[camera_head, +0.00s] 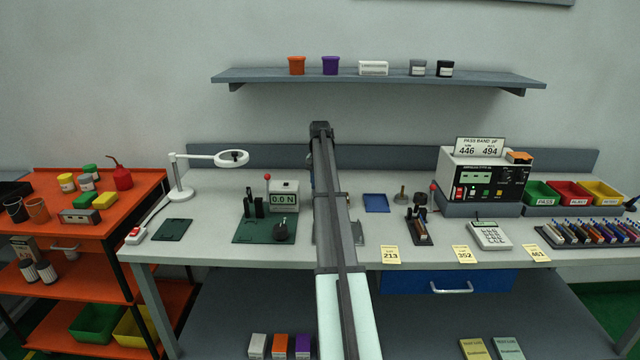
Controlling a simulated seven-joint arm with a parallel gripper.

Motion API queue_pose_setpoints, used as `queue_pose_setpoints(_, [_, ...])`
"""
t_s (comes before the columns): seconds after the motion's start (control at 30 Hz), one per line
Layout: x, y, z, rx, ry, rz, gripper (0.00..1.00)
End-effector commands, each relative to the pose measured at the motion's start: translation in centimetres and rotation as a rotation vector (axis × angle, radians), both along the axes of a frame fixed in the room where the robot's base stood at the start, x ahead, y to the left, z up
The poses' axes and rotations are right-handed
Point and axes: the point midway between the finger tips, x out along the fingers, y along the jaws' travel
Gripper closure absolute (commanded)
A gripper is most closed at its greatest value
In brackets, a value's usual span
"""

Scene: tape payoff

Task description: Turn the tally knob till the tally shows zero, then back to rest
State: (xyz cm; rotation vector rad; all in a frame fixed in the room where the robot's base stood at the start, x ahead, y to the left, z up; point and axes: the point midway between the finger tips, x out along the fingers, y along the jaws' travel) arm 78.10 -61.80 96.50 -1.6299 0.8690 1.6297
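My arm reaches up the middle of the picture from the bottom edge, and its far end is over the back of the bench. I cannot make out my gripper's fingers. I see no counter that I can clearly name as the tally; the arm covers most of a grey plate (355,232) at mid-bench. Left of the arm, a grey box (285,195) with a display reading "0.0 N" stands on a dark green base. A black round knob-like part (281,230) sits at that base's front right; I cannot tell whether it is the tally knob.
A red-ball lever (267,178) stands by the display box. Right of the arm are a blue mat (376,203), a small fixture (419,228), a calculator (490,236), a pass-band tester (483,180) and coloured bins (541,193). A magnifier lamp (232,158) stands left. A shelf (380,77) hangs above.

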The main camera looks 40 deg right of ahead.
Motion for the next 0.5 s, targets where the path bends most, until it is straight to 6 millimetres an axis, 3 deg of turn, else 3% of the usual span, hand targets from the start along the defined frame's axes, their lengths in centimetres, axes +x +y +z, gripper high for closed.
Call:
queue_pose_setpoints(0.07, [0.0, 0.0, 0.01, 0.0, 0.0, 0.0, 0.67])
queue_pose_setpoints(0.4, [0.0, 0.0, 0.03, 0.0, 0.0, 0.0, 1.0])
queue_pose_setpoints(0.5, [0.0, 0.0, 0.03, 0.0, 0.0, 0.0, 1.0])
